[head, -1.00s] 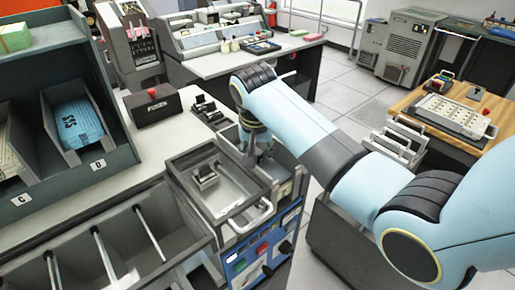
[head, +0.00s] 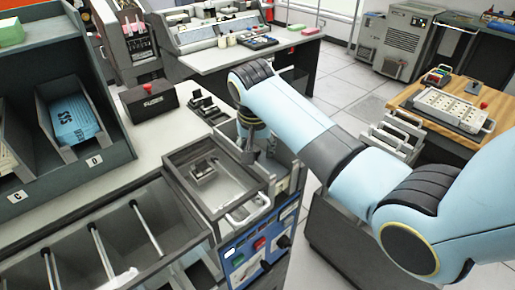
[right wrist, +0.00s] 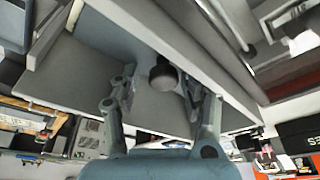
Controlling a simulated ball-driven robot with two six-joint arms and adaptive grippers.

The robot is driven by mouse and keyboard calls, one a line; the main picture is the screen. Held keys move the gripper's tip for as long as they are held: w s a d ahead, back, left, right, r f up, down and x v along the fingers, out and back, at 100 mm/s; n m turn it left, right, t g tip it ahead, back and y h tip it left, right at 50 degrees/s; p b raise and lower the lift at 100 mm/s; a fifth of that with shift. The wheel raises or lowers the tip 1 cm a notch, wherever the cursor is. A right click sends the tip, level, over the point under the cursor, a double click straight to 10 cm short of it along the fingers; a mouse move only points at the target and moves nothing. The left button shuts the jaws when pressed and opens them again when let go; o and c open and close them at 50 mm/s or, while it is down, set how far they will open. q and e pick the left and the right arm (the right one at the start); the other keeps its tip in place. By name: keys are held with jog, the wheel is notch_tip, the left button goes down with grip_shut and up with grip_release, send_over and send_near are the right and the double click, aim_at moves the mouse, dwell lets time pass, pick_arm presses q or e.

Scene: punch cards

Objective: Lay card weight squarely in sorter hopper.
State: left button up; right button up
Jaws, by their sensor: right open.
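A small grey metal block with a dark top (head: 203,168), which looks like the card weight, sits in a shallow metal tray (head: 176,196) on the machine; I cannot be sure that this tray is the sorter hopper. My right gripper (head: 250,154) points down just beyond the tray's far right side, by a grey metal-walled recess. In the right wrist view my right gripper (right wrist: 160,98) is open, its fingers spread. A dark round knob (right wrist: 162,77) on a grey surface shows between and beyond the fingers; I cannot tell what it belongs to. My left gripper is out of view.
A dark card rack (head: 110,150) with a blue deck (head: 72,118) stands at left. A black box with a red button (head: 148,100) is on the counter behind the tray. Open pockets with rods (head: 150,228) lie in front. A wooden table (head: 410,97) stands at right.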

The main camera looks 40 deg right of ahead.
jog(key=shift+w+a, duration=0.1)
jog(key=shift+a, duration=0.15)
jog(key=v, duration=1.2)
jog(key=shift+d, duration=0.3)
